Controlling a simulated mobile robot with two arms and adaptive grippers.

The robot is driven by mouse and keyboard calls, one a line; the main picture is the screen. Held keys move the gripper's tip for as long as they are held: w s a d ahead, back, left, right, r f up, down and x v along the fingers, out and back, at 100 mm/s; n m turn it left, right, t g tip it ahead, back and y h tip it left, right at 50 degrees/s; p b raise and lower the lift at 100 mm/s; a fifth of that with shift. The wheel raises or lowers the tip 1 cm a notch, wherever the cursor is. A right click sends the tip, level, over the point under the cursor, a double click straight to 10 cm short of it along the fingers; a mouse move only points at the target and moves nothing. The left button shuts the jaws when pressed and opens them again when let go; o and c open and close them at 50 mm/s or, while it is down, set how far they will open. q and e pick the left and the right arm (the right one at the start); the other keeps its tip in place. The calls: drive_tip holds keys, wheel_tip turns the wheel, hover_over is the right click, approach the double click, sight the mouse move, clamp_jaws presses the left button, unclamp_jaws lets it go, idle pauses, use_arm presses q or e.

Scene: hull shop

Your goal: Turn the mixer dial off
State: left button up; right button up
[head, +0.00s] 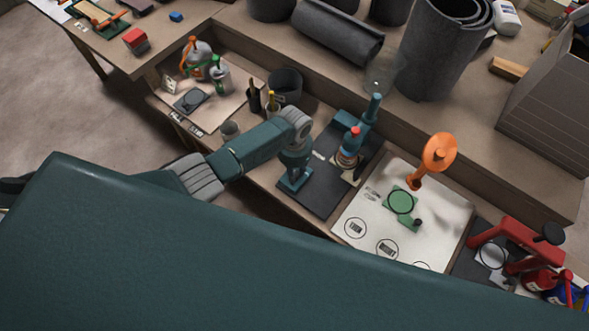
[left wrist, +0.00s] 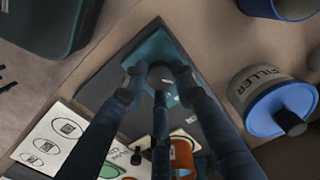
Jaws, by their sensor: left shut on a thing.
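The mixer is a teal machine on a dark mat. In the left wrist view the teal base (left wrist: 176,48) carries a dark round dial (left wrist: 160,74). My left gripper (left wrist: 159,84) has its fingers closed around this dial. In the head view my left gripper (head: 294,168) points down onto the base and hides the dial. Which way the dial is set cannot be seen. My right gripper is not in view.
A white board (head: 350,205) with a green fixture (head: 400,201) and an orange disc tool (head: 438,154) lies right of the mixer. A red clamp-like tool (head: 510,236) is farther right. A filler can (left wrist: 270,95) stands close by. Dark rolls (head: 335,30) lie behind.

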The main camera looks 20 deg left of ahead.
use_arm(q)
drive_tip(key=shift+n+p, duration=0.35)
drive_tip(key=shift+n, duration=0.85)
drive_tip(key=o, duration=1.2)
drive_tip(key=shift+c, duration=0.2)
drive_tip(key=shift+r, duration=0.1)
wheel_tip(320, 180, up, 12)
